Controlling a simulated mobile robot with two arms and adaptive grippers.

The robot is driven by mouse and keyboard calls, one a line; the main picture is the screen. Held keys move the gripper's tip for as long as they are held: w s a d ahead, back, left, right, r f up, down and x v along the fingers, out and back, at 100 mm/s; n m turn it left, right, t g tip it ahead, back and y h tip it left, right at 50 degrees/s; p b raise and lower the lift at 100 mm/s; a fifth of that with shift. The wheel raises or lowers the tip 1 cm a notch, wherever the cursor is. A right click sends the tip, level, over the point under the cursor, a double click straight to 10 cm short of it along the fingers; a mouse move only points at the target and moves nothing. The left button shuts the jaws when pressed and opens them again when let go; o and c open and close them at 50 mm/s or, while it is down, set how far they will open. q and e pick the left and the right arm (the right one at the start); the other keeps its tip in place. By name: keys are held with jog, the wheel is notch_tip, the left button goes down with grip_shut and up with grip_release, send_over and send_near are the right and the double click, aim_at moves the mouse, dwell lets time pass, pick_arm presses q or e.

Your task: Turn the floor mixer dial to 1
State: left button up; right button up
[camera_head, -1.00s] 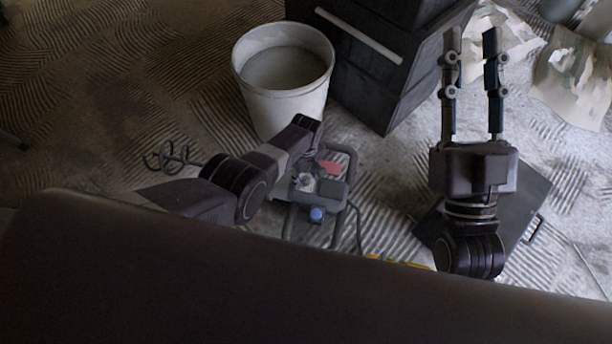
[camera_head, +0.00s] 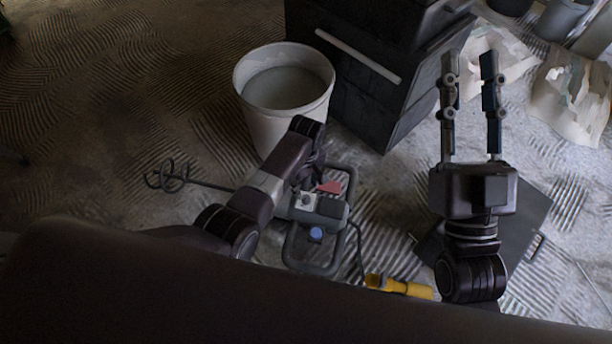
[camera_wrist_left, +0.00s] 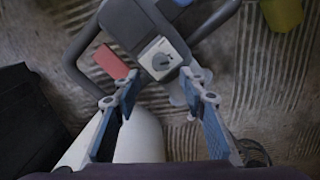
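The floor mixer (camera_head: 335,208) lies on the floor in the middle of the head view, with a grey body, a tubular frame and a blue round part (camera_head: 316,234). Its dial (camera_head: 306,201) is a small grey knob on a pale square plate; the dial also shows in the left wrist view (camera_wrist_left: 161,61). I cannot read its markings. My left gripper (camera_wrist_left: 159,78) is open and empty, its fingertips either side of the dial plate in that picture, apparently short of it. In the head view its fingers are hidden. My right gripper (camera_head: 469,68) is open and empty, away from the mixer.
A white bucket (camera_head: 270,125) stands behind the mixer, next to a black drawer cabinet (camera_head: 350,85). A red piece (camera_head: 328,187) is beside the dial. A yellow object (camera_head: 398,287) lies to the front right. A dark flat panel (camera_head: 525,215) lies below my right arm.

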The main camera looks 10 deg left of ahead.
pick_arm(q)
jog(key=shift+r, duration=2.6)
jog(key=shift+w, duration=0.1)
